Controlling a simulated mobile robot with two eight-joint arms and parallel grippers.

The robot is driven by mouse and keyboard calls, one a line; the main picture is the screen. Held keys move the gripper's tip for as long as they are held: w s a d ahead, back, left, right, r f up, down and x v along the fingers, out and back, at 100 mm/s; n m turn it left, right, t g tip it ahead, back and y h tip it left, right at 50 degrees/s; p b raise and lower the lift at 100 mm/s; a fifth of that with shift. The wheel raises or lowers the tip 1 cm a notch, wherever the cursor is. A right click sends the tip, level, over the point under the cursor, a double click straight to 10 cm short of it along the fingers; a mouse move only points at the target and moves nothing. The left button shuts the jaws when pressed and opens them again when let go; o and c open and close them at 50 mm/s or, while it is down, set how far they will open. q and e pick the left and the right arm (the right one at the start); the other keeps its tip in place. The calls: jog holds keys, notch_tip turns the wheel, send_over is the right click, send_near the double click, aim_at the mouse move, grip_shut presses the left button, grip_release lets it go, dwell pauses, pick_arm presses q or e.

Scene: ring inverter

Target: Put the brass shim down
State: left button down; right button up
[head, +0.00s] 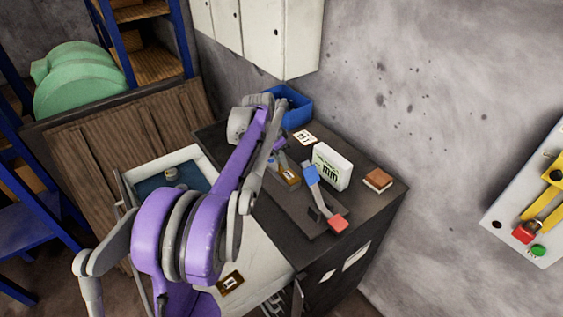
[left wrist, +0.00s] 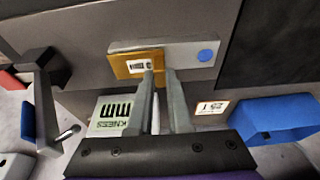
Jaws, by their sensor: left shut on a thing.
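The brass shim (head: 290,176) is a small golden-brown plate with a white label, over the dark cabinet top. It also shows in the left wrist view (left wrist: 119,66), against a grey strip (left wrist: 180,52) with a blue dot. My left gripper (head: 279,160) reaches down over the cabinet top and is shut on the shim. In the left wrist view its fingers (left wrist: 160,76) overlap the shim's edge and hide part of it. Whether the shim touches the surface below is hard to tell. My right gripper is in neither view.
A white box with lettering (head: 332,166), a blue bin (head: 293,107), a white card (head: 304,137) and a brown block (head: 378,180) stand around the cabinet top. A lever with blue and red ends (head: 325,199) is close to the gripper. A drawer (head: 190,156) is open at left.

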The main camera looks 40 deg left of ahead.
pick_arm(q)
jog(key=shift+f, duration=0.2)
jog(key=shift+f, duration=0.15)
jog(key=c, duration=0.8)
grip_release()
jog(key=shift+c, duration=0.2)
jog(key=v, duration=1.2)
jog(key=shift+r+p, duration=0.2)
jog(key=shift+p, duration=0.15)
